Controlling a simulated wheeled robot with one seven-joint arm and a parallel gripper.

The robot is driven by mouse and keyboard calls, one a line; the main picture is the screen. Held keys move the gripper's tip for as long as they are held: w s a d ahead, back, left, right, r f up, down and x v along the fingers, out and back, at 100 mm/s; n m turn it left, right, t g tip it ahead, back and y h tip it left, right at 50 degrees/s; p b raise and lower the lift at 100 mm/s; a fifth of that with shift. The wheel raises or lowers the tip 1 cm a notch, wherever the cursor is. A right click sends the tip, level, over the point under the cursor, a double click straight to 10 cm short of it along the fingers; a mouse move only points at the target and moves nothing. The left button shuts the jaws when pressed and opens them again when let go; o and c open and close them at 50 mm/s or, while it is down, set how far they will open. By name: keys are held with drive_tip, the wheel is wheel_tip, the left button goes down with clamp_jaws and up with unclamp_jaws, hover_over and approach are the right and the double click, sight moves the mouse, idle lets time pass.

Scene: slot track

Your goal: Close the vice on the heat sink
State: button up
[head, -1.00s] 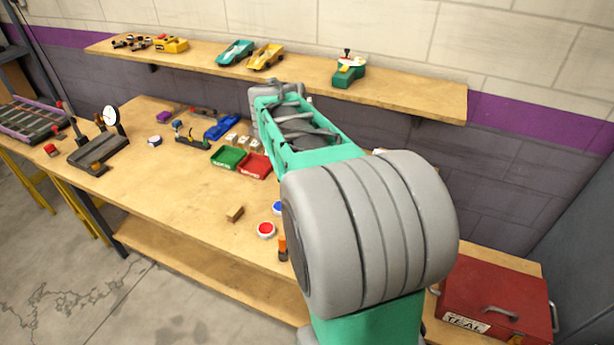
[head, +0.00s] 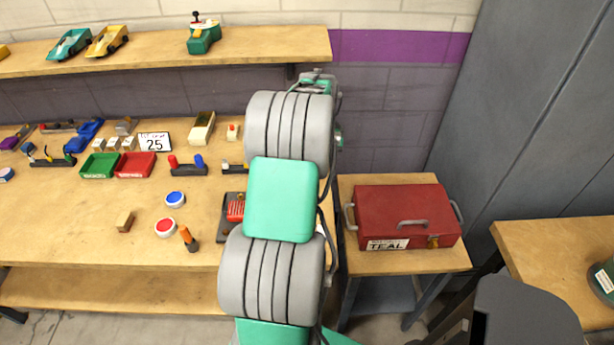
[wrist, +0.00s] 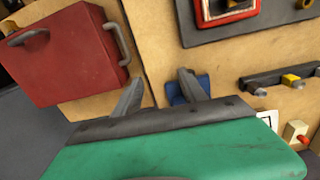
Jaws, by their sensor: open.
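A red finned block (head: 236,208), which looks like the heat sink, sits on a dark base (head: 227,232) near the bench's right end in the head view. My arm hides much of both, so I cannot tell how the jaws of the vice stand. The wrist view cuts off a dark-based fixture with a red-edged part (wrist: 225,12) at its top edge; this may be the vice. My gripper (wrist: 160,90) is open, its two fingers apart and nothing held. A small blue object (wrist: 188,88) lies behind the right finger.
A red toolbox (head: 405,218) stands on a low stand right of the bench. Red and green trays (head: 100,165), a wooden block (head: 125,221), round buttons (head: 165,228) and a screwdriver-like tool (head: 188,239) lie on the bench. A shelf (head: 270,45) runs above it.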

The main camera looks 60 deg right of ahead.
drive_tip(key=shift+n+t, duration=0.4)
drive_tip(key=shift+t, duration=0.1)
drive_tip(key=w+r, duration=0.2)
drive_tip(key=w+d+r, duration=0.1)
drive_tip(key=w+r, duration=0.1)
drive_tip(key=shift+w+r, duration=0.1)
drive_tip(key=shift+w, duration=0.1)
drive_tip(key=shift+s+a+f, duration=0.1)
drive_tip(key=shift+a+f, duration=0.1)
drive_tip(key=shift+a, duration=0.35)
wheel_tip(320, 180, down, 8)
drive_tip(key=shift+r+p, duration=0.2)
drive_tip(key=shift+p, duration=0.3)
clamp_jaws()
drive_tip(key=shift+a, duration=0.1)
